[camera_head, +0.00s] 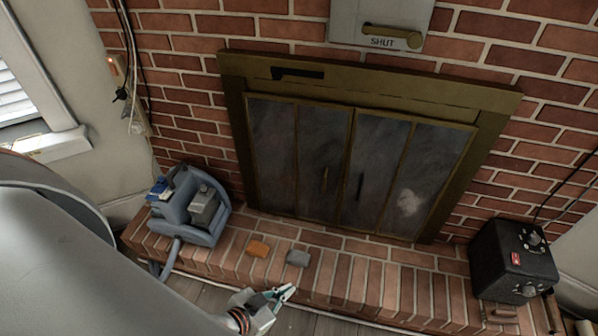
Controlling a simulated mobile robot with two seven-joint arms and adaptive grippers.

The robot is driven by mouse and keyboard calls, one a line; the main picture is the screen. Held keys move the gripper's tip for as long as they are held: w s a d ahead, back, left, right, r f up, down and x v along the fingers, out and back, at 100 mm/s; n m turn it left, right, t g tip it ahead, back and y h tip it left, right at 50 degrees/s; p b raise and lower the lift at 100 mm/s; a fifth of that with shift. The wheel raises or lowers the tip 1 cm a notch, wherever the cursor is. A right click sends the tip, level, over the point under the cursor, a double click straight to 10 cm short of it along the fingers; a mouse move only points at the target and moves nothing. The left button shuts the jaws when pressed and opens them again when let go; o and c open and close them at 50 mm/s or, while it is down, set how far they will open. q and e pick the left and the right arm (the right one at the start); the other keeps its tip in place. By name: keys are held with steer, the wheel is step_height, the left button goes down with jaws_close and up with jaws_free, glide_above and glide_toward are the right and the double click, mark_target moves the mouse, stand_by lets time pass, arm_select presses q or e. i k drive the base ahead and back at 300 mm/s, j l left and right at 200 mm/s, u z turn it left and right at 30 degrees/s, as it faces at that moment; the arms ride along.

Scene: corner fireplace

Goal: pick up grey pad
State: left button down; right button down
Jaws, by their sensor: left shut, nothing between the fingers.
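The grey pad (298,258) lies flat on the brick hearth (340,272), in front of the fireplace doors. An orange pad (258,248) lies just to its left. My left gripper (286,291) is at the bottom centre, below and slightly left of the grey pad, near the hearth's front edge. Its fingers are shut with nothing between them, and a gap shows between it and the pad. My left arm fills the lower left. My right gripper is not in view.
A blue-grey machine with a hose (190,207) stands on the hearth's left end. A black box (512,262) stands at the right end. The closed fireplace doors (345,170) are behind the pads. The hearth right of the grey pad is clear.

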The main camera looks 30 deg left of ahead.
mark_target(294, 258)
steer(key=u, duration=0.9)
